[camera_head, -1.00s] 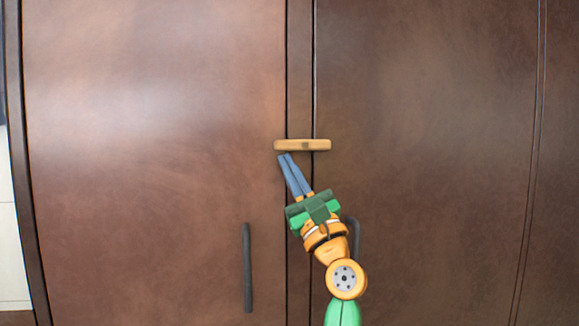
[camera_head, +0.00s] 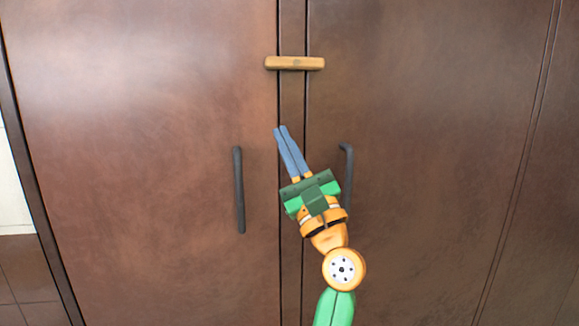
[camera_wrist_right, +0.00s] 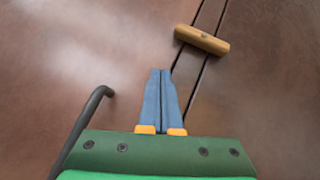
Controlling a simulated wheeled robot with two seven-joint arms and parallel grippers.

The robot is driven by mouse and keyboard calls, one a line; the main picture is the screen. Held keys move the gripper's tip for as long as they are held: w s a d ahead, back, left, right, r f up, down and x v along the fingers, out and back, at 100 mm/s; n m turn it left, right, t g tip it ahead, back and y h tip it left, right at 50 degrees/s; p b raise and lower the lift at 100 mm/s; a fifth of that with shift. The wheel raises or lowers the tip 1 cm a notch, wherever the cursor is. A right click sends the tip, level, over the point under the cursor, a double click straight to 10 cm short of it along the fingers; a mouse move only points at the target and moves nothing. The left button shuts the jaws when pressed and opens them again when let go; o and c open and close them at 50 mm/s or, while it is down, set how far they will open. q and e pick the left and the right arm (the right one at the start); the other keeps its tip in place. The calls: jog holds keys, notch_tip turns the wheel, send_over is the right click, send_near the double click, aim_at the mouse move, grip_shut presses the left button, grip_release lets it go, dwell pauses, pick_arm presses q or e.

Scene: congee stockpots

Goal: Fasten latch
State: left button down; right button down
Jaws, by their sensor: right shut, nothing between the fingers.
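The latch (camera_head: 295,63) is a light wooden bar lying level across the narrow strip between the two brown doors. Its ends overlap the left door (camera_head: 130,120) and the right door (camera_head: 420,120). The latch also shows at the upper right of the right wrist view (camera_wrist_right: 202,40). My right gripper (camera_head: 281,128) is below the latch and apart from it. Its blue fingers are shut with nothing between them, and they also show in the right wrist view (camera_wrist_right: 161,72). My left gripper is out of view.
A dark handle (camera_head: 239,190) stands upright on the left door. Another dark handle (camera_head: 347,165) on the right door is partly hidden behind my right gripper. Pale wall and brown floor tiles (camera_head: 30,275) show at the left edge. Both doors look closed.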

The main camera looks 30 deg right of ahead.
jog(key=v, duration=0.2)
jog(key=shift+s+a+f, duration=0.25)
jog(key=shift+a+f, duration=0.05)
jog(key=shift+f, duration=0.05)
